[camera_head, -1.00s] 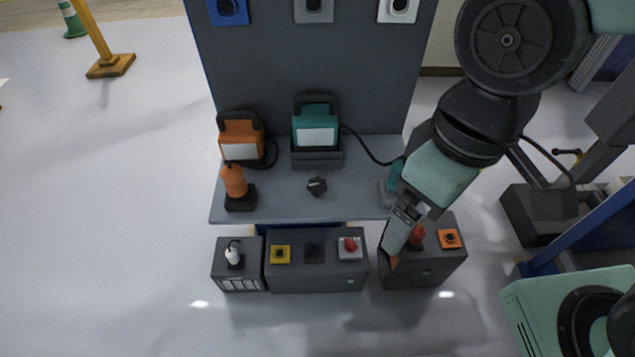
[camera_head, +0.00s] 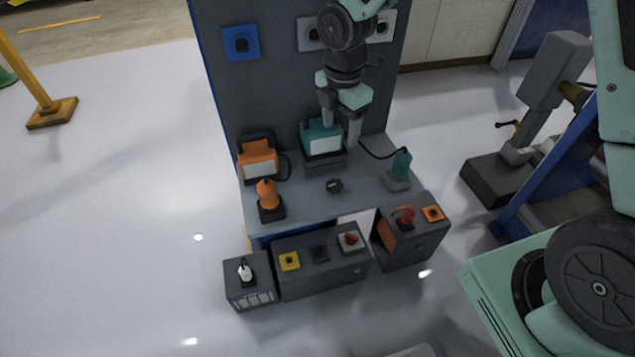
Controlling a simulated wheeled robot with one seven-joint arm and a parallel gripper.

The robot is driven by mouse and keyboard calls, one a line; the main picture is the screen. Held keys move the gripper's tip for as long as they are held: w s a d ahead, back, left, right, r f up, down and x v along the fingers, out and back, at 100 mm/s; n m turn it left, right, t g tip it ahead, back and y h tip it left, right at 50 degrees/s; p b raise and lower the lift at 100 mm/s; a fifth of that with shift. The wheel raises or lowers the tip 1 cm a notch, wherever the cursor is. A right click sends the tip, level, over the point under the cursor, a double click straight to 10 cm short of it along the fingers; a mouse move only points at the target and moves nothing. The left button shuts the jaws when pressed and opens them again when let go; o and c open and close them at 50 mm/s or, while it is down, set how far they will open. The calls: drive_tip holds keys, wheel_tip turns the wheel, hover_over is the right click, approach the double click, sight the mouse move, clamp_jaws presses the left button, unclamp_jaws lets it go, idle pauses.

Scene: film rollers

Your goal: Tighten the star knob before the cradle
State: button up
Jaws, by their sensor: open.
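A small black star knob (camera_head: 335,186) sits on the grey bench top (camera_head: 300,192), in front of the dark cradle (camera_head: 327,166). The cradle holds a teal box-shaped device (camera_head: 319,141) with a white label. My gripper (camera_head: 341,138) hangs above and behind the knob, in front of the upright panel, with its fingers pointing down. It is open and its fingers overlap the teal device in the picture. I cannot tell whether they touch it. Nothing shows between the fingers, and the knob is apart from them.
An orange box-shaped device (camera_head: 258,160) and an orange handheld tool (camera_head: 267,194) stand on the left of the bench. A teal tool (camera_head: 401,166) with a black cable stands on the right. Grey boxes with switches (camera_head: 321,262) stand before the bench.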

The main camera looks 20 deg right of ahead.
sight(336, 183)
drive_tip(key=f, duration=0.6)
drive_tip(key=f+p, duration=0.1)
drive_tip(key=f, duration=1)
drive_tip(key=shift+w+f, duration=0.25)
drive_tip(key=shift+f, duration=0.1)
drive_tip(key=c, duration=1)
